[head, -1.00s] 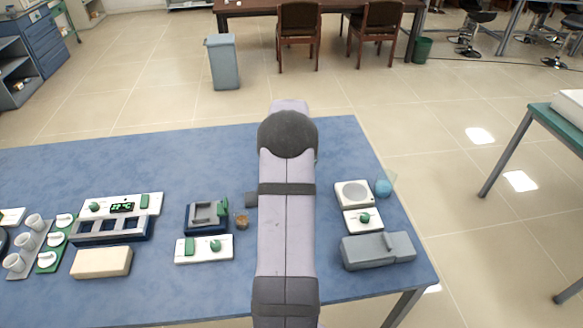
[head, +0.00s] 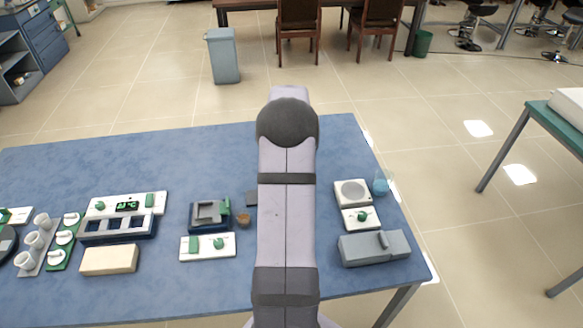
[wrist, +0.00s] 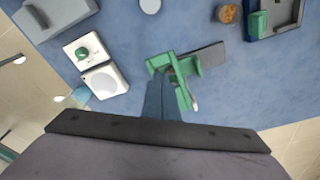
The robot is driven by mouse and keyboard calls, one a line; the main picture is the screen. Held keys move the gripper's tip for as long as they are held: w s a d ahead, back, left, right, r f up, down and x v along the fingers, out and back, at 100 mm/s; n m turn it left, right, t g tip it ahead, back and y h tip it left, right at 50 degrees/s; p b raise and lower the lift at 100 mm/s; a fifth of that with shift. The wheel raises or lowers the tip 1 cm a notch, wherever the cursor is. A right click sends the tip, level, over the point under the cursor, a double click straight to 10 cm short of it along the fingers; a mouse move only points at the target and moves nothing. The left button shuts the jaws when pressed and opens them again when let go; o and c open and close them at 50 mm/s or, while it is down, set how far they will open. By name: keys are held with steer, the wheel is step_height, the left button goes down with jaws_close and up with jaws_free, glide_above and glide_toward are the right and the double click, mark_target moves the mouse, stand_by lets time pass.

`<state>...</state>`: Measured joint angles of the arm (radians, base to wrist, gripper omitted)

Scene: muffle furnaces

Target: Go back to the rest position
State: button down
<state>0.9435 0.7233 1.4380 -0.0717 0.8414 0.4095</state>
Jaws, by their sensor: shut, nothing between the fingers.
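In the head view my arm stands over the table and hides the gripper.
Right of my arm are a white unit with a round plate (head: 352,193), a blue beaker (head: 381,186) and a grey box (head: 374,249). Left are a small brown dish (head: 243,220), a dark block (head: 207,214), a white control box (head: 207,246) and a beige block (head: 109,260).

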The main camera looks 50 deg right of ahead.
steer(key=shift+r, duration=0.55)
steer(key=shift+f+n, duration=0.25)
steer(key=shift+n, duration=0.65)
steer(key=s+a+f+n+g+y, duration=0.1)
steer(key=s+a+f+n+y, duration=0.15)
steer(key=s+a, duration=0.45)
steer(key=s+a+f+n+g+y, duration=0.15)
steer(key=a+f, duration=0.25)
steer(key=a, duration=0.7)
steer(key=a+r+n+t+h, duration=0.1)
steer(key=a+r+n, duration=0.3)
steer(key=a, duration=0.8)
steer(key=a+r+n+t+h+b, duration=0.1)
steer(key=a+r+n, duration=0.3)
steer(key=a, duration=0.9)
steer(key=shift+w+a+n, duration=0.25)
steer(key=shift+a+n, duration=0.05)
steer(key=shift+n, duration=0.3)
